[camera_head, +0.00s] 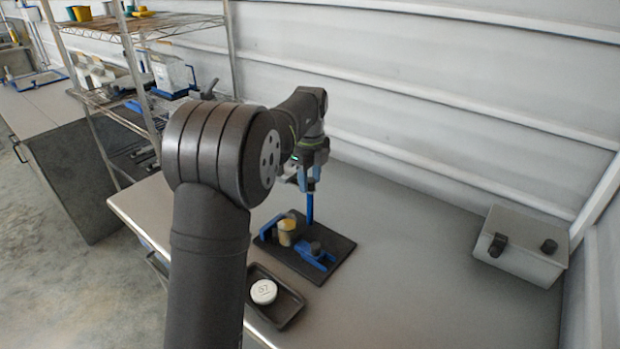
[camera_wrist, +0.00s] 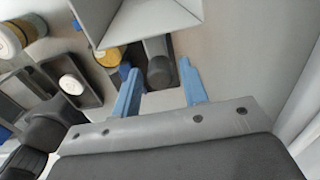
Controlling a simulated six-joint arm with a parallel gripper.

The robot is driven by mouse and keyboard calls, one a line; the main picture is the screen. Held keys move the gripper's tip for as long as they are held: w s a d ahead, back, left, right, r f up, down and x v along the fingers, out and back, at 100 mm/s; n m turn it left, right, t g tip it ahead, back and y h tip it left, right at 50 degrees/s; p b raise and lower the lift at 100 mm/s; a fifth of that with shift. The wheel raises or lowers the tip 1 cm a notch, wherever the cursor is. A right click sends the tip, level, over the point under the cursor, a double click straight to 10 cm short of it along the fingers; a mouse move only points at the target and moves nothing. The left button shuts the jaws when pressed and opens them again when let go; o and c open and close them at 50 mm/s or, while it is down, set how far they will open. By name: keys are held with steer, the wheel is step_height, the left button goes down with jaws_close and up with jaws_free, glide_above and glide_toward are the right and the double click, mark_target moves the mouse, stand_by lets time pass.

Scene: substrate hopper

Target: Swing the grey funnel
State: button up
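The grey funnel (camera_wrist: 145,22) shows at the top of the wrist view as a wide, square-mouthed hopper, partly cut off by the frame edge. In the head view it is mostly hidden behind my arm. My gripper (camera_wrist: 158,82) has two blue fingers standing apart, with nothing clamped between them. A dark rounded knob or handle (camera_wrist: 160,70) lies between the fingertips in the wrist view, close to the funnel; I cannot tell whether it touches them. In the head view my gripper (camera_head: 311,183) points down above a blue post (camera_head: 310,208).
A black base plate (camera_head: 338,262) carries a yellowish jar (camera_head: 287,230) and a blue fixture (camera_head: 316,258). A black tray (camera_head: 288,306) holds a white-lidded round container (camera_head: 264,291). A grey box (camera_head: 520,247) stands far right. The table between is clear. Wire shelving stands left.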

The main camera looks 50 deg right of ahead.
steer(key=shift+c, duration=0.2)
steer(key=c, duration=0.6)
